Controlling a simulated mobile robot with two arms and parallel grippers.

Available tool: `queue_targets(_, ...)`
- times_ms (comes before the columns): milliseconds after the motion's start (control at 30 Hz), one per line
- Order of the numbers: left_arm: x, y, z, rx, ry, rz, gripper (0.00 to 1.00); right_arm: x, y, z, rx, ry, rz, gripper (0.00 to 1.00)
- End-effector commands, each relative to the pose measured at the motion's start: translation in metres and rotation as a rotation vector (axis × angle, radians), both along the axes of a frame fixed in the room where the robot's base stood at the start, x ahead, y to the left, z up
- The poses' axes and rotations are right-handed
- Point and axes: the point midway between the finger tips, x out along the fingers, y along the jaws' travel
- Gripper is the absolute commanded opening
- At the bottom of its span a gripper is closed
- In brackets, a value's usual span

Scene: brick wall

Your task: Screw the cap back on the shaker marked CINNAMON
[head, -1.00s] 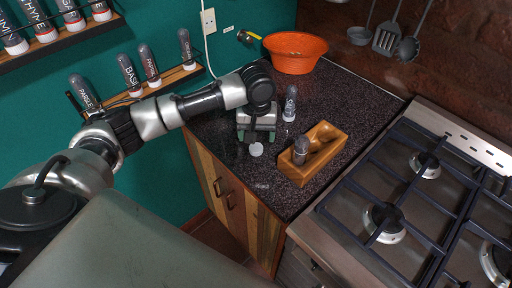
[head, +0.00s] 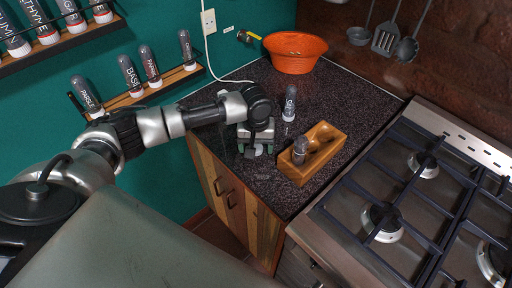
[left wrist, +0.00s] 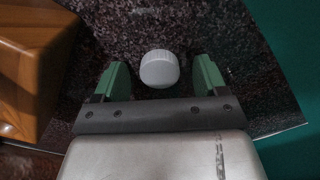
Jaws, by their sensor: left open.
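A round white cap (left wrist: 159,69) rests on the dark speckled counter. In the head view the cap (head: 258,150) is partly hidden by my left gripper (head: 256,146). In the left wrist view my left gripper (left wrist: 160,78) is open, with one green finger on each side of the cap and a gap on both sides. A dark grey shaker (head: 300,149) stands in a wooden block (head: 325,150) to the right of the gripper. No white cap shows on it, and its label cannot be read. My right gripper is not in view.
A second shaker (head: 289,103), its label starting with SA, stands behind the block. An orange bowl (head: 295,53) is at the back corner. The stove (head: 400,190) is at the right. Wall racks (head: 150,92) hold several shakers. The block (left wrist: 35,70) lies close by in the wrist view.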

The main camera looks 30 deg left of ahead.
Motion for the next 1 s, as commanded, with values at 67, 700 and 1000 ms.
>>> queue_targets(67,0.0,0.0,0.0,0.0,0.0,0.0,0.72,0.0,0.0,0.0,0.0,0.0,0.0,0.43)
queue_targets(700,0.0,0.0,0.001,0.0,0.0,0.0,0.19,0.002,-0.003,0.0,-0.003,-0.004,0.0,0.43)
queue_targets(1000,0.001,0.0,0.037,-0.001,-0.004,0.0,0.19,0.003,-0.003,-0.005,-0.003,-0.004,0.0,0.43)
